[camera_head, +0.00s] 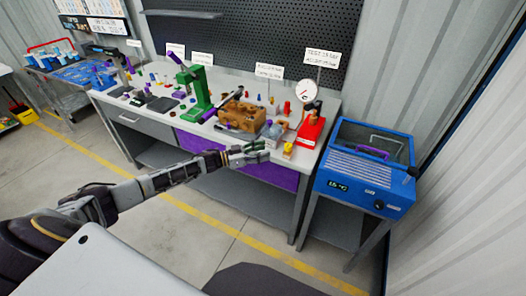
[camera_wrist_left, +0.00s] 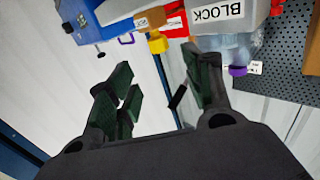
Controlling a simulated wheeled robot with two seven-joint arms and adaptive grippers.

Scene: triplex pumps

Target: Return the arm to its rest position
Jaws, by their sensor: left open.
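My left arm reaches in from the left in the head view. Its gripper (camera_head: 252,152) is beside the front edge of the workbench (camera_head: 130,97), near the right half. In the left wrist view its two dark green fingers stand apart with nothing between them (camera_wrist_left: 160,90). A grey piece labelled BLOCK (camera_wrist_left: 225,12) and a yellow part (camera_wrist_left: 157,42) show beyond the fingers there. My right gripper is in neither view.
On the bench stand a green press (camera_head: 195,88), a brown block (camera_head: 243,115) and a red gauge stand (camera_head: 311,130). A small yellow part (camera_head: 288,148) sits near the front edge. A blue bath unit (camera_head: 362,185) stands to the right. The floor in front is clear.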

